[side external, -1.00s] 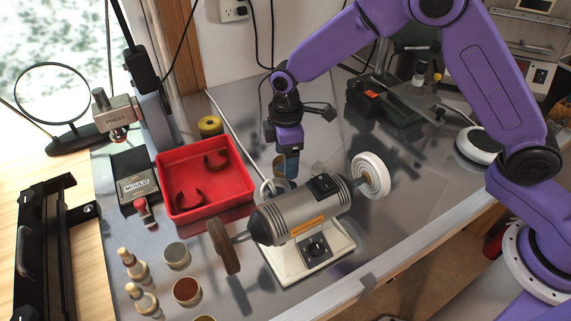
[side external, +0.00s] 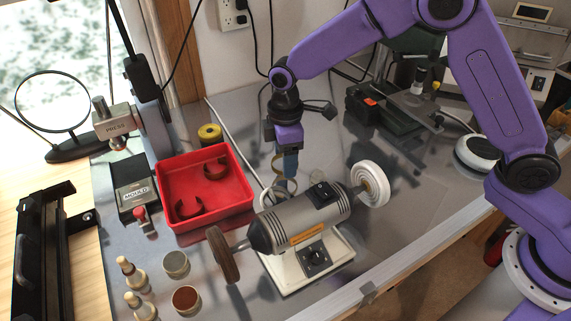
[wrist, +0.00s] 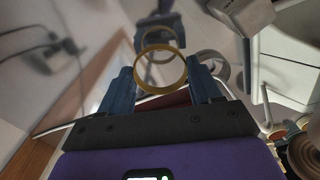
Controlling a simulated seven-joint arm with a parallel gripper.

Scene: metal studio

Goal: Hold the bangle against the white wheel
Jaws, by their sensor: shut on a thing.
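The bangle is a gold-coloured ring (wrist: 160,91) between the two blue fingers of my gripper (wrist: 162,84) in the wrist view. My gripper (side external: 289,166) is shut on it. In the side view the bangle (side external: 275,168) shows as a gold loop at the fingertips, held above and behind the polishing motor (side external: 300,218). The white wheel (side external: 371,184) is on the motor's right end, clear to the right of the bangle and apart from it. A brown wheel (side external: 223,254) is on the motor's left end.
A red tray (side external: 240,205) with dark bangle-like pieces stands left of the motor. Small pots (side external: 185,299) and wooden-topped bottles (side external: 132,272) are at the front left. A dark machine (side external: 385,118) stands behind. The bench right of the gripper is mostly clear.

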